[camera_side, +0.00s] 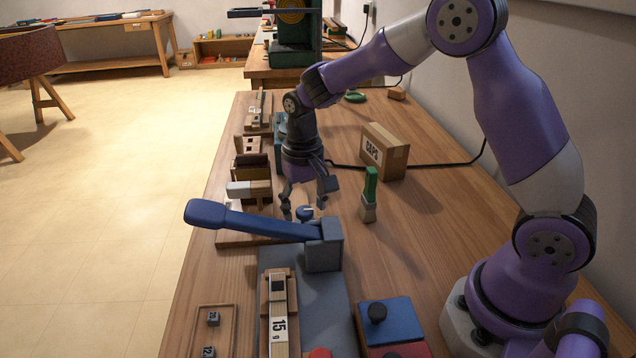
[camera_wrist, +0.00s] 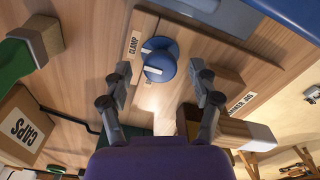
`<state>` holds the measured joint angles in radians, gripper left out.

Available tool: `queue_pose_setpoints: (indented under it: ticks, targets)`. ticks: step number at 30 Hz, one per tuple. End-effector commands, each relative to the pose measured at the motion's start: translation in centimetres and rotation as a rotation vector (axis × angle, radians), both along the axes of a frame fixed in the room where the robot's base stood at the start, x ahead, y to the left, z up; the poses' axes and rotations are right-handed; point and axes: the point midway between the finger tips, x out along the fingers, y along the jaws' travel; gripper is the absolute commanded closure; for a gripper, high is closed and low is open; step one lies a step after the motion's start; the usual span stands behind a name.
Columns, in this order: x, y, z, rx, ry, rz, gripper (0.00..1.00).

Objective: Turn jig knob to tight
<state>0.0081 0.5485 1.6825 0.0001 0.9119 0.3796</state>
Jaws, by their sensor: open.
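The jig knob (camera_wrist: 158,60) is a round blue knob with a white pointer line, set on a wooden board beside a label reading CLAMP (camera_wrist: 133,45). In the side view the knob (camera_side: 304,213) is small and partly hidden by the fingers and the blue lever. My gripper (camera_side: 309,202) points down over it, open. In the wrist view my gripper (camera_wrist: 160,74) has one finger to each side of the knob, with gaps between. I cannot tell the fingers' exact height above the board. The words at the pointer's ends are not readable.
A blue lever (camera_side: 250,222) on a grey press stands just in front of the knob. A green-handled brush (camera_side: 369,192) and a CAPS box (camera_side: 384,152) stand to the right. Wooden blocks (camera_side: 250,190) lie to the left. A CORNER JIG label (camera_wrist: 241,104) shows on the board's edge.

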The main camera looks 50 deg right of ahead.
Motion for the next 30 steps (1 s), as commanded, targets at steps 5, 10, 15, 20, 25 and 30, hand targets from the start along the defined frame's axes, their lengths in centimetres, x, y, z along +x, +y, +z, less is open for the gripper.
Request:
queue_pose_setpoints:
  ticks: [5,10,15,20,25,30]
  targets:
    - [0.1,0.0,2.6,0.000,-0.006,0.000,0.30]
    - [0.1,0.0,6.6,0.001,-0.007,0.000,0.30]
    - [0.1,0.0,9.9,0.000,-0.004,0.000,0.30]
    - [0.0,0.0,11.5,0.000,-0.001,0.000,0.30]
    - [0.0,0.0,11.9,0.000,0.000,0.000,0.30]
    - [0.0,0.0,11.8,0.000,0.000,0.000,0.30]
